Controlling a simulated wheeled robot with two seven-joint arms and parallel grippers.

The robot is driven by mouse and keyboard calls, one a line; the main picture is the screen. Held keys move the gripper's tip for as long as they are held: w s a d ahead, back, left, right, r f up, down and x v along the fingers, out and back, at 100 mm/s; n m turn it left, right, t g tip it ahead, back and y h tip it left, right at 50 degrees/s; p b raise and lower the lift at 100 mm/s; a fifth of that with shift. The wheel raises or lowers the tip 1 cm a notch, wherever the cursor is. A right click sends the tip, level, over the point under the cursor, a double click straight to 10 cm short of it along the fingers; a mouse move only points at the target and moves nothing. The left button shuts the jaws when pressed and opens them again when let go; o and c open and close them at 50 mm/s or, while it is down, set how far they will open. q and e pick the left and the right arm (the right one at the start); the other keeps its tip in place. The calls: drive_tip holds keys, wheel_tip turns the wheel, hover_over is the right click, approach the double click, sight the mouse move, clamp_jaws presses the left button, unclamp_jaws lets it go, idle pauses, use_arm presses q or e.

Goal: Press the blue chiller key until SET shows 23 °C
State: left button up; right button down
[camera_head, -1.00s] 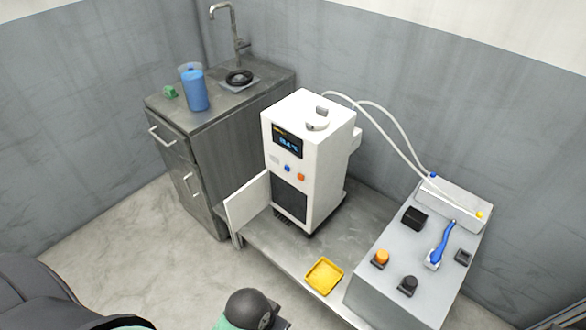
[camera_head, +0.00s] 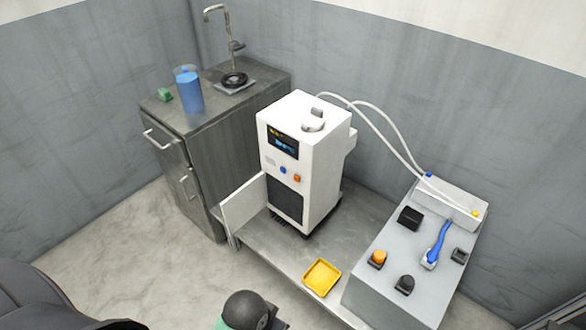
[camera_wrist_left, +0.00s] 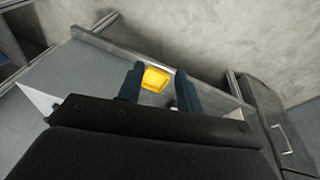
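The white chiller (camera_head: 303,165) stands on a low grey bench in the head view. Its front has a dark display (camera_head: 283,142) with small blue and yellow text that is too small to read. The blue key (camera_head: 283,170) is below the display, left of an orange key (camera_head: 297,178). Neither gripper shows in the head view. In the left wrist view my left gripper (camera_wrist_left: 158,88) has its two fingers apart with nothing held between them. Beyond them the yellow tray (camera_wrist_left: 154,79) lies on the bench. My right gripper is not seen.
A white panel (camera_head: 243,211) stands out at the chiller's lower left. The yellow tray also shows in the head view (camera_head: 322,277). A grey console (camera_head: 378,290) with knobs and a blue lever (camera_head: 437,243) is at right, joined by hoses. A sink cabinet (camera_head: 197,160) stands at left.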

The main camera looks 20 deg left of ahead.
use_arm(q)
clamp_jaws()
idle(1.7)
